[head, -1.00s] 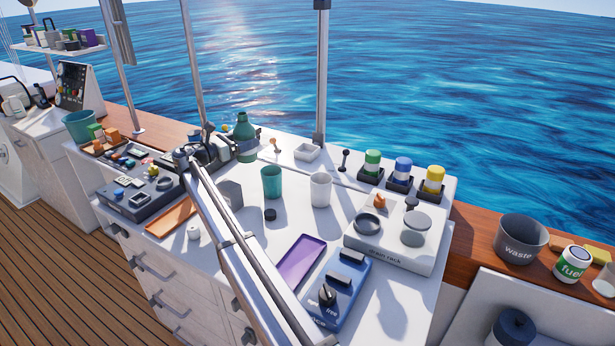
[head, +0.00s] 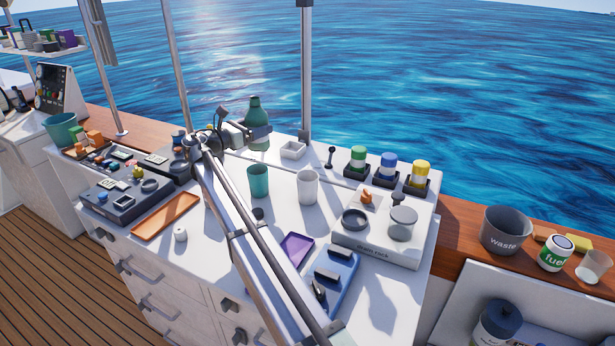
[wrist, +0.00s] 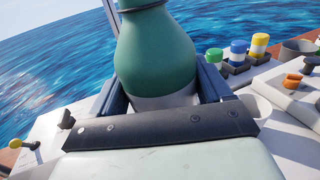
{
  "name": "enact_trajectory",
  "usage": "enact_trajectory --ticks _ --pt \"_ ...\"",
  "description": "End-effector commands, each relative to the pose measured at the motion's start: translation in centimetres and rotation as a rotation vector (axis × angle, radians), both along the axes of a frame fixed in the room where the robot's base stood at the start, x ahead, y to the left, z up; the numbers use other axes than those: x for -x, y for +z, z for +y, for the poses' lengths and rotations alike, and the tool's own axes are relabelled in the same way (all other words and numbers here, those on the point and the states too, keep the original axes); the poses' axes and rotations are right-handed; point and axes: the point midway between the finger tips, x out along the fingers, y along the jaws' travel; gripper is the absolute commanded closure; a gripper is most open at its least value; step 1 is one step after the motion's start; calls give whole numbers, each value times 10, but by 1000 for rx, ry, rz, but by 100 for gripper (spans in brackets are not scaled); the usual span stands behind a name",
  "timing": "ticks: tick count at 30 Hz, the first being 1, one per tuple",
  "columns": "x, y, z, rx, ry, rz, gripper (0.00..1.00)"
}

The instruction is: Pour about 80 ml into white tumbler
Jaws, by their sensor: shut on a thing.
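The white tumbler (head: 307,187) stands upright on the white counter, just right of a teal tumbler (head: 258,181). My gripper (head: 262,132) is shut on a green bottle (head: 257,112) and holds it behind and above the teal tumbler. The bottle looks upright in the head view. In the wrist view the green bottle (wrist: 155,55) fills the middle, between the two dark fingers (wrist: 160,95). Its lower part is hidden behind the gripper body. A white rim, likely the white tumbler (wrist: 262,108), shows at the right of the wrist view. The liquid level is not visible.
A drain rack (head: 375,240) with a dark ring stands right of the tumblers. Green, blue and yellow canisters (head: 389,168) stand behind it. A purple tray (head: 296,248) and a blue device (head: 335,275) lie in front. A small white dish (head: 293,150) sits behind the tumblers.

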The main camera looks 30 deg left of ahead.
Motion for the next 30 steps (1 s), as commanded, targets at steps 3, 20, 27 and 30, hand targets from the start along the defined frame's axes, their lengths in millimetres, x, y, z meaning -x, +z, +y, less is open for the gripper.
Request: enact_trajectory --ticks 3,20,27,30 --pt "-4 0 -31 0 -1 -1 65" --pt "-13 -21 -68 2 1 0 65" --pt "-13 -43 -67 2 1 0 65" --pt "-13 -48 -67 1 1 -1 65"
